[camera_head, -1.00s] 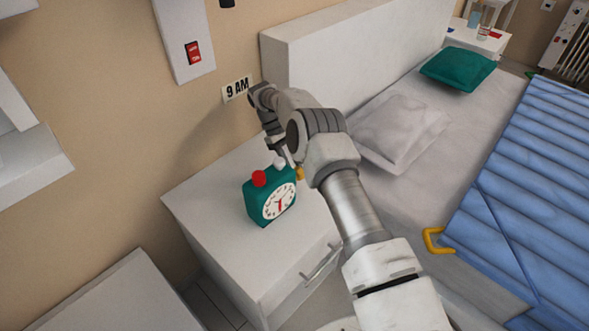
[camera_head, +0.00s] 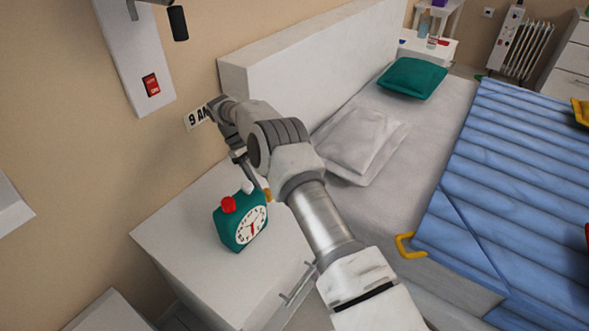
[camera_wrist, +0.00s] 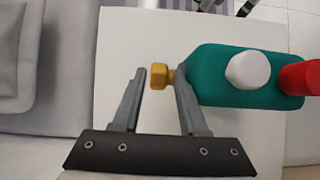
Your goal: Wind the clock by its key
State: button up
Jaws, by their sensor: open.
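The teal clock (camera_head: 228,229) stands upright on the white bedside cabinet. It has a white dial (camera_head: 253,226), a red button (camera_head: 228,204) and a white button (camera_head: 247,187) on top. Its golden key (camera_head: 268,195) sticks out of the side, on the right in the head view. In the wrist view the key (camera_wrist: 158,76) lies between the fingertips of my gripper (camera_wrist: 160,90). The gripper is open. Its right finger is close beside the teal case (camera_wrist: 225,75), across the key's shaft; I cannot tell whether it touches.
The cabinet top (camera_head: 180,225) is otherwise clear. The bed with a grey pillow (camera_head: 360,138) and a blue cover (camera_head: 510,180) is to the right.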

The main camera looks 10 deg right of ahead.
jog(key=s+d+r+p, duration=0.2)
jog(key=d+r, duration=0.5)
jog(key=d, duration=0.4)
jog(key=shift+s, duration=0.9)
jog(key=shift+d+p, duration=0.15)
jog(key=shift+p, duration=0.2)
jog(key=t+y+p, duration=0.4)
jog(key=t+y, duration=0.4)
send_near(268, 191)
jog(key=b+x, duration=0.5)
jog(key=x, duration=0.5)
jog(key=shift+w+f, duration=0.1)
jog(key=shift+f, duration=0.15)
